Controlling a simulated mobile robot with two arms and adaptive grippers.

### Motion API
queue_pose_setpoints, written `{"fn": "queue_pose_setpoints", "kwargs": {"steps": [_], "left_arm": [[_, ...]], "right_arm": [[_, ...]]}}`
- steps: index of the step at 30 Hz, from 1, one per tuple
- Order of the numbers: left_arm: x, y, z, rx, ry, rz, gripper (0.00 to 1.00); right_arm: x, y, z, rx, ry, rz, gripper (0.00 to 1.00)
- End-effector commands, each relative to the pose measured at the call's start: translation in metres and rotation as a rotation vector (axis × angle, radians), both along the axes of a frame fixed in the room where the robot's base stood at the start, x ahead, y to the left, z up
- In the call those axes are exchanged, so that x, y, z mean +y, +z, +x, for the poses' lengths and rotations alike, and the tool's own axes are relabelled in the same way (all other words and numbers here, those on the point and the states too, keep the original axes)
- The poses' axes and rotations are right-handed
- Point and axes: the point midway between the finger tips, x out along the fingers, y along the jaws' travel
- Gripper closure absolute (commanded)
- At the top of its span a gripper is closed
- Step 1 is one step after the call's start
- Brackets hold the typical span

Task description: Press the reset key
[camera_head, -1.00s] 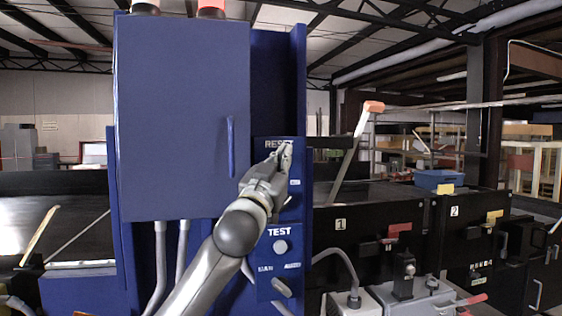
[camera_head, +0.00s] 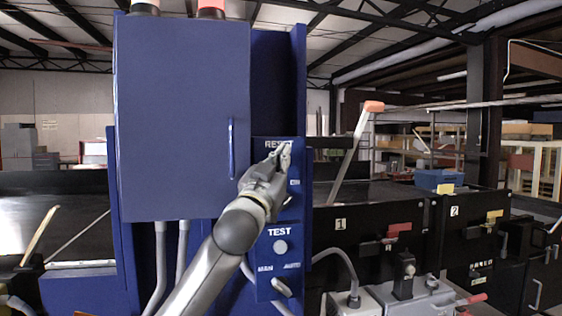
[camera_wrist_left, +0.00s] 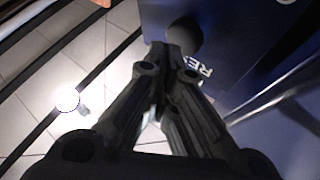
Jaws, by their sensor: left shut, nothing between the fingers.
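The blue control panel (camera_head: 298,215) carries a RESET label (camera_head: 272,144) near its top. My left gripper (camera_head: 287,152) reaches up from below, with its fingertips at the right end of that label. Its fingers are together, with nothing between them. The reset key is hidden behind the fingers in the head view. In the left wrist view a dark round knob (camera_wrist_left: 184,31), likely the reset key, sits right at the fingertips (camera_wrist_left: 172,52). I cannot tell whether they touch. Part of the RESET lettering (camera_wrist_left: 205,71) shows beside the fingers.
Below are a TEST button (camera_head: 280,247) and a MAN/AUTO switch (camera_head: 282,287). A blue cabinet door (camera_head: 180,120) with a handle stands left of the panel. A black conveyor housing (camera_head: 375,215) with an orange-tipped lever (camera_head: 355,150) lies to the right.

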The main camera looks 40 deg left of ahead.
Motion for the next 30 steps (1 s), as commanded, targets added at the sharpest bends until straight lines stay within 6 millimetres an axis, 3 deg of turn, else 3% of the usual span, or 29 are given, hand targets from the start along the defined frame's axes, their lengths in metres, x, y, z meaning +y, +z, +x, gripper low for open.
{"fn": "queue_pose_setpoints", "kwargs": {"steps": [30], "left_arm": [[0.0085, -0.0002, 0.0071, 0.001, 0.001, -0.001, 1.00]], "right_arm": [[0.0001, 0.0027, -0.0002, 0.000, 0.000, 0.000, 1.00]]}}
